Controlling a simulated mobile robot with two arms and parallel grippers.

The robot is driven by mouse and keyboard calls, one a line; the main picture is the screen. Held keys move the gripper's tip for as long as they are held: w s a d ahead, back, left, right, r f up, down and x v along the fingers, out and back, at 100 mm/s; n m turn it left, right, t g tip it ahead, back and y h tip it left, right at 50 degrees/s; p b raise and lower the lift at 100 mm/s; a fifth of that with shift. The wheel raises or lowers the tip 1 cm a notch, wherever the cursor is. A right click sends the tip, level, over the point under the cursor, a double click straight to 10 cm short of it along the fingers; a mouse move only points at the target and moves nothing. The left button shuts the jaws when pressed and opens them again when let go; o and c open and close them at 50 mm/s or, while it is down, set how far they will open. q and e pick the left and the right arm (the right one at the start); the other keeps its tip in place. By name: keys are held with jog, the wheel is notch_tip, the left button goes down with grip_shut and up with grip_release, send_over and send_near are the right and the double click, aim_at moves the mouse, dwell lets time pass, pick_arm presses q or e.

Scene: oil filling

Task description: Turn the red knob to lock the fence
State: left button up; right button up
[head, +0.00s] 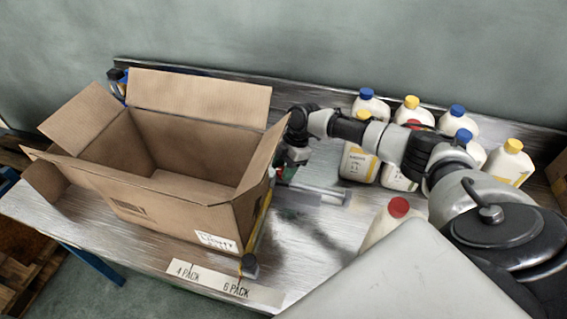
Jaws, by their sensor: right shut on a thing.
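My right arm reaches in from the right, and its gripper (286,168) points down close beside the right side of the open cardboard box (180,196). The gripper is shut on the red knob (279,173), of which only a small red bit shows. The rest of the knob and the fingertips are mostly hidden by the gripper and the box flap. A yellow-edged strip, perhaps the fence (261,222), runs along the box's right side. I cannot tell how far the knob is turned. My left gripper is not in view.
Several white bottles with blue, yellow and red caps (361,163) stand at the back right. A metal bar (315,191) lies right of the gripper. A label strip (215,283) marks the front edge.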

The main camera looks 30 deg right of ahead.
jog(key=shift+m, duration=0.6)
jog(key=o, duration=0.9)
jog(key=shift+r, duration=0.1)
jog(key=b+v, duration=0.1)
jog(key=v, duration=0.9)
jog(key=shift+s+d+r+b, duration=0.2)
jog(key=shift+r+b, duration=0.1)
jog(key=shift+b, duration=0.1)
